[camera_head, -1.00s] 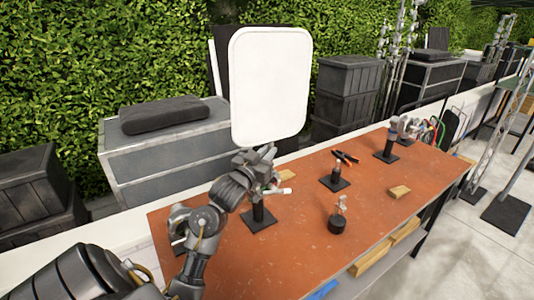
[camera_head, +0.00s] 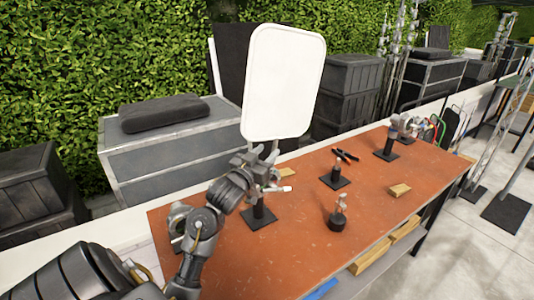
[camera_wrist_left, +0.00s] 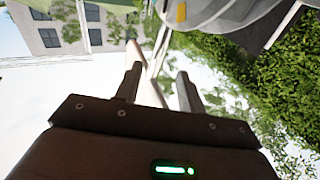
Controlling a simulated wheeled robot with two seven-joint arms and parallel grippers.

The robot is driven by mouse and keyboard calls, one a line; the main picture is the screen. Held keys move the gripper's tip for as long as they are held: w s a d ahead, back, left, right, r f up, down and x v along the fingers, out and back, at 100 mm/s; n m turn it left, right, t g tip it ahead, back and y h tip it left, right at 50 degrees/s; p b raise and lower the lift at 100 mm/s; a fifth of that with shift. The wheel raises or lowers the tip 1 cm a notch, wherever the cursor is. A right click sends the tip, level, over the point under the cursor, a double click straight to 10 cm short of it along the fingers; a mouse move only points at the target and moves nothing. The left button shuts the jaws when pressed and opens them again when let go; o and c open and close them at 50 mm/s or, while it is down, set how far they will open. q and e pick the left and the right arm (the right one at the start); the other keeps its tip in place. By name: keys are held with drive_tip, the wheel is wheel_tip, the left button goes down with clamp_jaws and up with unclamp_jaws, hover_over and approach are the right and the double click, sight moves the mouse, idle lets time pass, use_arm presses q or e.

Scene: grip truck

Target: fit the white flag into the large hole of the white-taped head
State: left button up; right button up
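The white flag (camera_head: 284,85) is a large rounded white panel, held up above the table and leaning slightly right. My left gripper (camera_head: 257,162) is at its lower edge, closed around its thin stem. In the left wrist view the two fingers (camera_wrist_left: 157,90) stand on either side of a pale rod. A head with a pale handle (camera_head: 284,189) sits on a black-based stand directly below the gripper; it appears to be the white-taped head. The gripper partly covers this head, and its large hole cannot be made out. I cannot tell whether the stem touches it. My right gripper is not in view.
The orange-brown table (camera_head: 300,245) also bears a small stand (camera_head: 337,178), a head on a round black base (camera_head: 338,218), another stand at the back right (camera_head: 387,150), black pliers (camera_head: 345,156) and a wooden block (camera_head: 399,190). Grey cases (camera_head: 155,160) stand behind.

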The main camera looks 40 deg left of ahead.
use_arm(q)
drive_tip(key=b+v, duration=0.1)
drive_tip(key=v, duration=0.8)
drive_tip(key=shift+s+b, duration=0.35)
drive_tip(key=shift+s, duration=0.05)
drive_tip(key=shift+d, duration=0.1)
